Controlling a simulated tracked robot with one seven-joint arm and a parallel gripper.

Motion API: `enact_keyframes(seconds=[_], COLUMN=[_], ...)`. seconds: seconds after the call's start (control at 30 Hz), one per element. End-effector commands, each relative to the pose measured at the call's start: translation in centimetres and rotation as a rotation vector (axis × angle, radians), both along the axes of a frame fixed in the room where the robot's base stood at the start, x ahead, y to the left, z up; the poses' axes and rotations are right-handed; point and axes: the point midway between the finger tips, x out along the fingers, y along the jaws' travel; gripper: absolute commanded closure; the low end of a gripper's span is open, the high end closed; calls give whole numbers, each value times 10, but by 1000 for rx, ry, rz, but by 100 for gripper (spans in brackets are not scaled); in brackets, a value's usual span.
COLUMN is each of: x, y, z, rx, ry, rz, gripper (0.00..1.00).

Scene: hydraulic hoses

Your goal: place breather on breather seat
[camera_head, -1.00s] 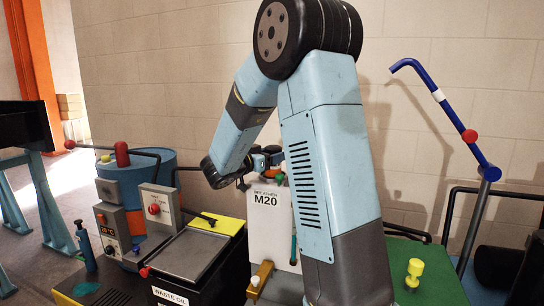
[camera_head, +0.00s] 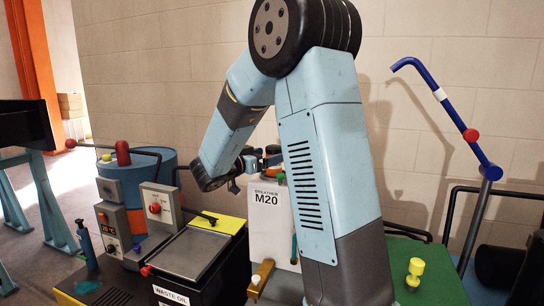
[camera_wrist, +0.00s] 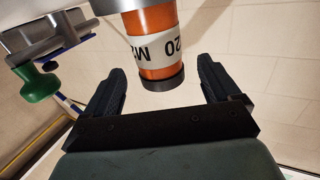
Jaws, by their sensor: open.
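The breather is an orange cylinder (camera_wrist: 152,24) with a dark end cap and a white M20 label, seen in the wrist view between and beyond my fingers, apart from both. My gripper (camera_wrist: 162,84) is open and empty, one dark finger on each side of the cylinder's lower end. In the head view, my gripper (camera_head: 238,180) is small and partly hidden near the top of the white panel labelled BREATHER M20 (camera_head: 266,222). I cannot make out a breather seat for certain.
A green knob (camera_wrist: 38,84) on a grey metal fitting (camera_wrist: 50,40) is left of the cylinder in the wrist view. A waste oil tray (camera_head: 188,254) stands left of the panel. A yellow plug (camera_head: 415,270) stands on the green surface (camera_head: 435,285) at right.

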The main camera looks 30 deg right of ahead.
Motion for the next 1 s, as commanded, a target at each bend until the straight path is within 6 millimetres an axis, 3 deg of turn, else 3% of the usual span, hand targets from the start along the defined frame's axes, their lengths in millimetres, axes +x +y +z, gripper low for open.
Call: enact_keyframes(seconds=[0.3, 0.5, 0.67, 0.87, 1.0], x=[-19, -26, -24, -3, 6], y=[58, 77, 81, 86, 101], z=[0, 0, 5, 34, 60], rx=[-1, 0, 14, 106, 184], ry=[1, 1, -19, -115, -159], rz=[3, 1, 37, 294, 540], gripper=[10, 10, 10, 10, 10])
